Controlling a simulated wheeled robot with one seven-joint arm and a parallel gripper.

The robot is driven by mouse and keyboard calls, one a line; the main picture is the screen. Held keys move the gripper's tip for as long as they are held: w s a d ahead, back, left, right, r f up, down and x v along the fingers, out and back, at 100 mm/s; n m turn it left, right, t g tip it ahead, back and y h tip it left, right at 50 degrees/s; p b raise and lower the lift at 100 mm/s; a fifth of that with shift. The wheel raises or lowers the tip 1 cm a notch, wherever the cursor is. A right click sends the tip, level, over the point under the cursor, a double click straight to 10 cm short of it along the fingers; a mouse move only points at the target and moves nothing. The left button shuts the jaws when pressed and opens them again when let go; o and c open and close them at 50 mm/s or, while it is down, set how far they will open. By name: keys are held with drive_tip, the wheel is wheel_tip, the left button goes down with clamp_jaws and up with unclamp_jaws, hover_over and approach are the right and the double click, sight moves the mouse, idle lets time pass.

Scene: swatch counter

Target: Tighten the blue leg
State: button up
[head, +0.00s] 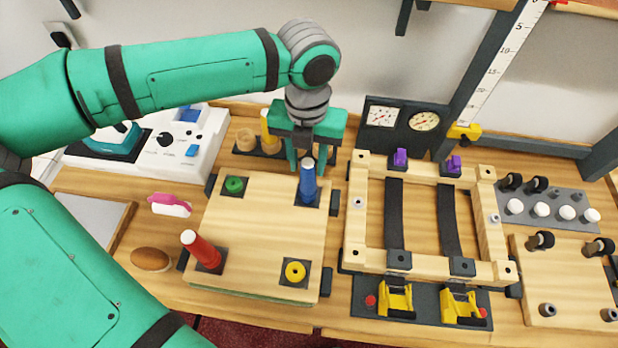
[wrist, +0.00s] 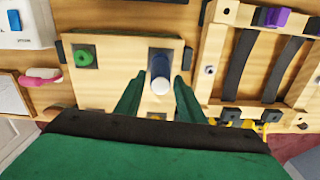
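The blue leg (head: 308,187) stands upright in a dark square socket at the far right corner of a light wooden panel (head: 262,230). It has a pale end cap on top. My gripper (head: 306,170) is above and behind it, pointing down. In the wrist view, the blue leg (wrist: 160,68) lies between the two green fingers of my gripper (wrist: 159,80), with a gap on each side. The gripper is open and does not appear to touch the leg. How far the leg is screwed in cannot be told.
On the panel are a tilted red leg (head: 205,250), a green round piece (head: 235,185) and a yellow round piece (head: 295,271). A yellow leg (head: 268,128) stands in a rack behind. A wooden frame (head: 358,220) stands close on the right. Dark clamps flank the panel.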

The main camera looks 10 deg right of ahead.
drive_tip(key=shift+s, duration=0.1)
drive_tip(key=c, duration=0.8)
drive_tip(key=m, duration=0.3)
drive_tip(key=shift+d, duration=0.1)
drive_tip(key=m, duration=0.4)
drive_tip(key=shift+m, duration=0.3)
drive_tip(key=m, duration=0.4)
drive_tip(key=shift+m, duration=0.3)
drive_tip(key=shift+w+m, duration=0.3)
drive_tip(key=shift+m, duration=0.8)
drive_tip(key=shift+d, duration=0.15)
clamp_jaws()
drive_tip(key=o, duration=0.8)
unclamp_jaws()
drive_tip(key=shift+s+a, duration=0.1)
drive_tip(key=shift+a, duration=0.15)
